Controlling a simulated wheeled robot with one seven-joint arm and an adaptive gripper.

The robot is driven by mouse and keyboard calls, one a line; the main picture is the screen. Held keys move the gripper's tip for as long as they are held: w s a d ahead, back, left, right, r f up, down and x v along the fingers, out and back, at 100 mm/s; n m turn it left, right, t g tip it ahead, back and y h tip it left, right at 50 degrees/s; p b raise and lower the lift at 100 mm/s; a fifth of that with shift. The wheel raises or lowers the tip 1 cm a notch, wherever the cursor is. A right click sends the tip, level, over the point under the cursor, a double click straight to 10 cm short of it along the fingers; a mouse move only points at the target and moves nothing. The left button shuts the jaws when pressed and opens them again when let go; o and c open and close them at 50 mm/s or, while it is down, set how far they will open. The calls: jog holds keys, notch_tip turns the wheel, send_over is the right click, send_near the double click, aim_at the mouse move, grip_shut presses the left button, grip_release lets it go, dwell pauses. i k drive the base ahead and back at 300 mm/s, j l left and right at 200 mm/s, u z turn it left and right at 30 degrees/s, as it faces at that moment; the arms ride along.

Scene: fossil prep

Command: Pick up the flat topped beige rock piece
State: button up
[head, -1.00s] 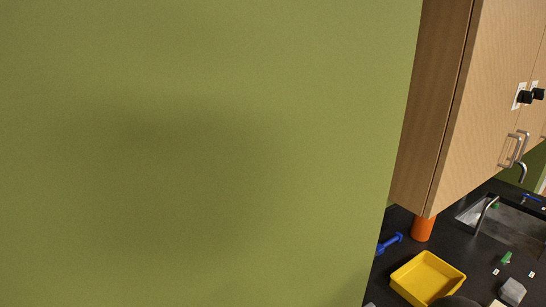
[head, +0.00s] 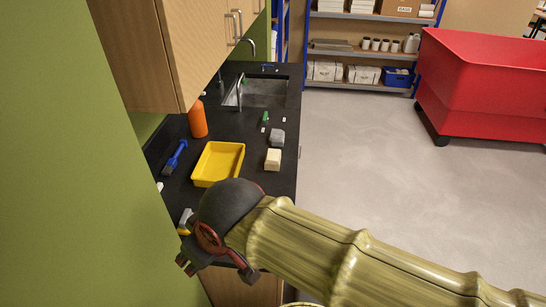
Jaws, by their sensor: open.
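A beige rock piece (head: 273,159) with a flat, pale top sits on the black counter (head: 262,185), near its right edge. It is right of the yellow tray and just in front of a grey rock (head: 277,137). My gripper (head: 217,270) is in the lower middle of the head view, nearer to me than the rock piece and to its left. Its fingers are spread apart, and no object shows between them. It is clear of the beige piece.
A yellow tray (head: 197,182), blue-handled brush (head: 174,158) and orange bottle (head: 198,119) stand on the counter. A sink (head: 265,92) lies behind and a wooden cabinet (head: 150,50) hangs above. A red bin (head: 480,90) stands right; the floor (head: 370,160) between is clear.

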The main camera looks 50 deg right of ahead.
aim_at(273, 156)
jog(key=k+z, duration=0.15)
jog(key=z, duration=1.35)
